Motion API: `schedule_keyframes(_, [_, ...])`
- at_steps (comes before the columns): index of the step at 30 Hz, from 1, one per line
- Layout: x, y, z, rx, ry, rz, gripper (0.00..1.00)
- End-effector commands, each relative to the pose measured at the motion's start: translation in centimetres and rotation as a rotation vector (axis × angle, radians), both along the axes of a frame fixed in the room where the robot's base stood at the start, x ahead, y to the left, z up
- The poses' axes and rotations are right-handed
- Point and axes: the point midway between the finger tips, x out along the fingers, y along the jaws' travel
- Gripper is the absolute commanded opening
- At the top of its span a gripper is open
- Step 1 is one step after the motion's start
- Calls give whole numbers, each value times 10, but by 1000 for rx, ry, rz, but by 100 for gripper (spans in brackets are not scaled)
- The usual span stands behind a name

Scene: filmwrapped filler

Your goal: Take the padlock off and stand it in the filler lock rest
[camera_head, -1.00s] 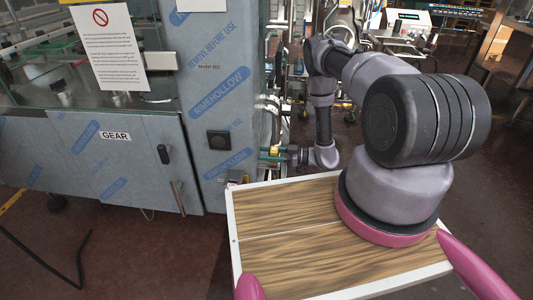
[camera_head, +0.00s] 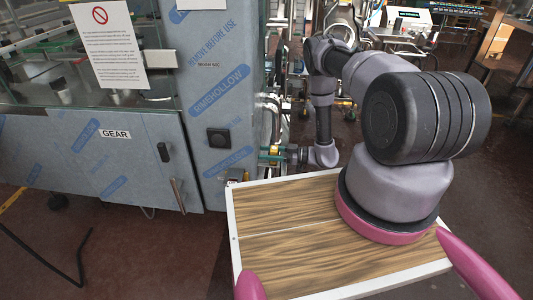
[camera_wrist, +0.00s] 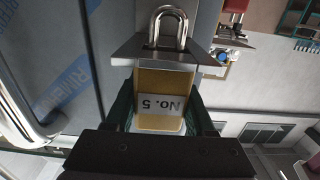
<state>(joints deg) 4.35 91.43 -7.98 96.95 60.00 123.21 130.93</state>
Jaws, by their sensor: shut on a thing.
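The padlock (camera_wrist: 165,84) has a brass-coloured body with a grey "No. 5" label and a steel shackle (camera_wrist: 168,15). My gripper (camera_wrist: 165,114) is shut on its body, with dark green fingers on both sides. A grey metal plate (camera_wrist: 125,52) crosses between the body and the visible shackle loop; I cannot tell how it engages the padlock. The label reads upside down in the wrist view. In the head view my gripper (camera_head: 270,156) is small, beside the corner of the film-wrapped filler (camera_head: 222,95). I cannot identify the lock rest for certain.
A wood-topped surface with a white rim (camera_head: 232,226) lies below my arm. Pipes (camera_head: 272,104) stand close behind my gripper. A black cable (camera_head: 75,270) lies on the floor at left.

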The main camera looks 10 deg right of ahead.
Motion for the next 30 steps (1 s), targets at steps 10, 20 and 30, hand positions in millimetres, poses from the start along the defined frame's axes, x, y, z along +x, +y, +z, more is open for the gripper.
schedule_keyframes(10, [-1, 0, -2, -2, 1, 0, 90])
schedule_keyframes(20, [-1, -2, -1, -2, 1, 0, 90])
schedule_keyframes(30, [-18, -55, -1, -2, 0, -4, 90])
